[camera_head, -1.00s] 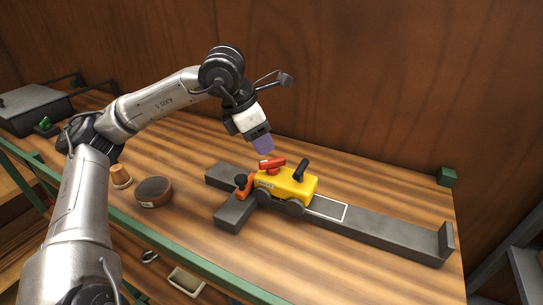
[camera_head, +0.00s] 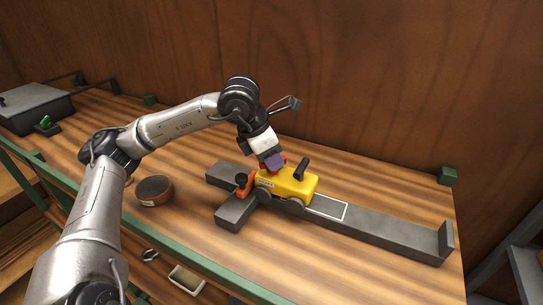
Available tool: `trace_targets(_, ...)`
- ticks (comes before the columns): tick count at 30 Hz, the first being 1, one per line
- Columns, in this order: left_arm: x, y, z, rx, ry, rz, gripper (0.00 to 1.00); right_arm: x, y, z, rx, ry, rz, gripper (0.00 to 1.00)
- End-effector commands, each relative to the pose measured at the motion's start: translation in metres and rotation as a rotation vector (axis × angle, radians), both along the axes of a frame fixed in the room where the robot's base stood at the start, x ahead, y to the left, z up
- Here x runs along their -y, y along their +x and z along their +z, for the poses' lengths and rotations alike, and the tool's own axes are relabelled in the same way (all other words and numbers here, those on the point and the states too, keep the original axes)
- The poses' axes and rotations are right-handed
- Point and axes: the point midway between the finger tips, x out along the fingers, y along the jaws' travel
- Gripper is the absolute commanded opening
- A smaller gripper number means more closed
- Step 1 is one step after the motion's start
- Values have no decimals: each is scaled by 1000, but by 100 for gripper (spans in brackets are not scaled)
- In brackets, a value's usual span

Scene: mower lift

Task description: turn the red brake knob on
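A yellow toy-like mower (camera_head: 294,184) with a black handle (camera_head: 301,167) stands on a dark grey track on the wooden bench. The red brake knob (camera_head: 283,157) is on top of the mower and is mostly hidden by my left gripper (camera_head: 272,163). The gripper's purple fingers are right at the knob, pointing down. Whether they are around it or only touching it cannot be told. An orange-red part with a black knob (camera_head: 242,179) is at the mower's left end. My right gripper is out of view.
The grey track (camera_head: 385,234) runs right to an upright end plate, with a white outlined rectangle beside the mower. A round brown-topped container (camera_head: 154,190) stands at left. A grey box (camera_head: 36,106) is at far left. A wooden wall closes the back.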

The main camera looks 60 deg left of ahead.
Motion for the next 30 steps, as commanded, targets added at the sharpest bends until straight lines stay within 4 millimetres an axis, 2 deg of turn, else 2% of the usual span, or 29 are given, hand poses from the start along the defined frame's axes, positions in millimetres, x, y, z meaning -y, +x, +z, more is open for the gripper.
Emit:
trace_targets(1, 0, 0, 0, 0, 0, 0, 27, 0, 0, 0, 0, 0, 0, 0)
trace_targets(10, 0, 0, 0, 0, 0, 0, 0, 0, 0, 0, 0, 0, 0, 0)
trace_targets(20, 0, 0, -1, 0, -1, -35, 0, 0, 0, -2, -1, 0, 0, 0)
trace_targets(30, -2, 0, -1, -3, 0, -261, 0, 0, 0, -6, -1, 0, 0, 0)
